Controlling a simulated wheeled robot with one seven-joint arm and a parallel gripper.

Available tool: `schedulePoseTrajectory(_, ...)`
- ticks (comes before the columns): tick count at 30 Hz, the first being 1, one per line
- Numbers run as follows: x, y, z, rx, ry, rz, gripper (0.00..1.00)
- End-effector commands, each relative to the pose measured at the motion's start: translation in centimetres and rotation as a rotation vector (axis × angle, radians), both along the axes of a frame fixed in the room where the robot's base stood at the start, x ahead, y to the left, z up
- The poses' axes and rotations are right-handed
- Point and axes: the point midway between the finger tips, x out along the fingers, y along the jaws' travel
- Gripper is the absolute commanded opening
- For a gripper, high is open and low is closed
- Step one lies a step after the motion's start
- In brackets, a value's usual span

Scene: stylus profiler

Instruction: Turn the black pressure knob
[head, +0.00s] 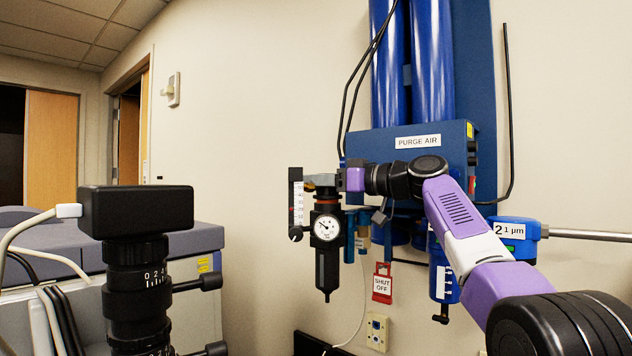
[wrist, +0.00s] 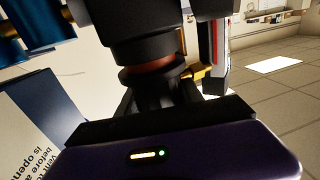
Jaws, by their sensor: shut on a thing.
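The black pressure knob (head: 327,192) sits on top of the black regulator (head: 327,262), which has a round white dial gauge (head: 327,228) on its front. My gripper (head: 322,181) reaches in from the right at the knob's height and is shut on it. In the wrist view the knob (wrist: 153,78) lies between the two dark fingers, against an orange-red ring on the regulator body (wrist: 145,40). The fingers and my wrist partly hide the knob, and any marks on it do not show.
A blue purge air panel (head: 440,150) with tall blue cylinders stands right behind my arm. A strip gauge (head: 296,205) is close left of the regulator. A red shut-off tag (head: 382,284) hangs below. A black camera on a lens column (head: 136,212) stands at the front left.

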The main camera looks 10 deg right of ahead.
Motion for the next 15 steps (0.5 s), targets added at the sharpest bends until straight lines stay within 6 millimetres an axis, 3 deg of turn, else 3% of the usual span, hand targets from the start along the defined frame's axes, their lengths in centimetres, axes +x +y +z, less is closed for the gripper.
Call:
schedulePoseTrajectory(2, 0.0, 0.01, -0.04, -0.001, 0.001, 0.0, 0.03)
schedulePoseTrajectory(3, 0.0, 0.01, -0.05, -0.001, 0.001, 0.0, 0.51)
schedulePoseTrajectory(5, 0.01, 0.01, -0.04, -0.001, 0.001, 0.0, 0.63)
schedulePoseTrajectory(15, 0.01, 0.0, -0.04, -0.001, 0.001, -0.001, 0.65)
